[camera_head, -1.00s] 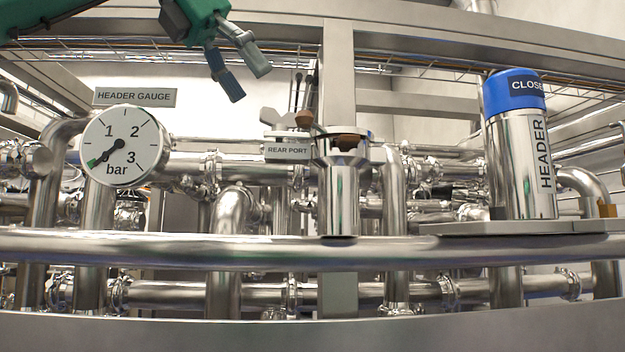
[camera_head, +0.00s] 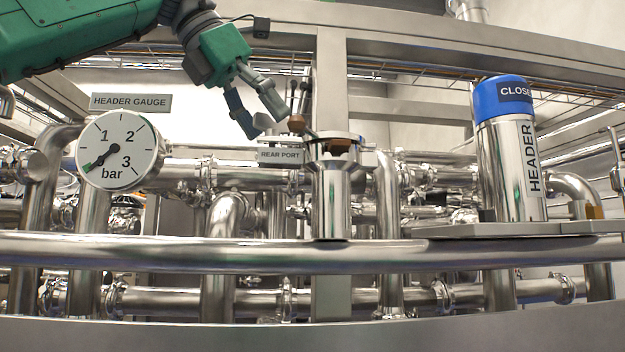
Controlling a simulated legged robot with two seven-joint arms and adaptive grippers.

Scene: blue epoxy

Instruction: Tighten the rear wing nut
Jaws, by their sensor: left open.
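The grey wing nut (camera_head: 264,121) sits at the rear port, just above its "REAR PORT" label (camera_head: 280,155). Only a small part of it shows between my fingertips; the rest is hidden. My left gripper (camera_head: 266,127) comes down from the upper left, jaws open, one finger on each side of the wing nut in the picture. I cannot tell whether the fingers touch it. My right gripper is not in view.
A header gauge (camera_head: 117,150) is at the left, its needle at the low end. A steel port with a brown top (camera_head: 332,190) stands right of the label. A blue-capped header cylinder (camera_head: 508,165) stands at the right. A horizontal rail (camera_head: 200,250) crosses in front.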

